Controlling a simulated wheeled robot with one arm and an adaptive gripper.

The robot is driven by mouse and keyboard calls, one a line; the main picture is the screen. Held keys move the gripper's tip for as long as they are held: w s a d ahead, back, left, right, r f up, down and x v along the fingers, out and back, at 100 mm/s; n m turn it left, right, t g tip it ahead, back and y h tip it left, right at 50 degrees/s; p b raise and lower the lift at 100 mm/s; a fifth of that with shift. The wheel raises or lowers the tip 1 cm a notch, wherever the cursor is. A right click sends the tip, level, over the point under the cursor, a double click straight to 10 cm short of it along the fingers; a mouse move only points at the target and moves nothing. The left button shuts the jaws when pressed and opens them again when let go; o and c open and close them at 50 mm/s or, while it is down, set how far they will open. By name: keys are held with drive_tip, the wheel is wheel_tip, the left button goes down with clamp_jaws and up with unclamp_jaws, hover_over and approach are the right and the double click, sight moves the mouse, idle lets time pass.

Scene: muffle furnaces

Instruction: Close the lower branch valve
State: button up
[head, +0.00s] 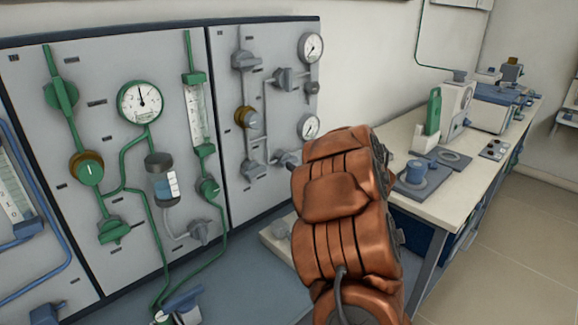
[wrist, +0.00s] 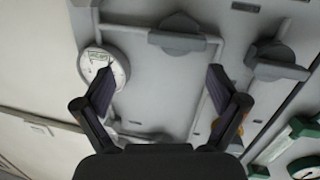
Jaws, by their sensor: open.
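On the grey right-hand panel, the lower branch valve (head: 288,158) is a grey handle valve just below the lower gauge, partly hidden by my copper arm. The wrist view is turned roughly upside down; there I take the grey valve (wrist: 178,38) near the top centre, beside the gauge, to be this one. My gripper (wrist: 160,75) is open and empty, with its two dark fingers spread wide. The valve appears above the gap between the fingertips, apart from them. In the head view the gripper is hidden behind my arm.
Green piping (head: 122,180) runs on the panel to the left. A bench (head: 465,190) with equipment stands at right.

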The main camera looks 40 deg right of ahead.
sight(289, 160)
drive_tip(key=shift+s+f+t+y, duration=0.4)
drive_tip(key=shift+s+f+y, duration=0.1)
drive_tip(key=shift+f+y, duration=0.15)
drive_tip(key=shift+n+t+y, duration=0.3)
drive_tip(key=shift+t+y, duration=0.2)
drive_tip(key=shift+y, duration=0.25)
drive_tip(key=w, duration=0.3)
drive_tip(key=w+a, duration=0.1)
drive_tip(key=w, duration=0.1)
drive_tip(key=shift+f, duration=0.35)
drive_tip(key=shift+w+d+f, duration=0.1)
drive_tip(key=shift+w+d, duration=0.05)
drive_tip(key=shift+w, duration=0.6)
drive_tip(key=c, duration=1.1)
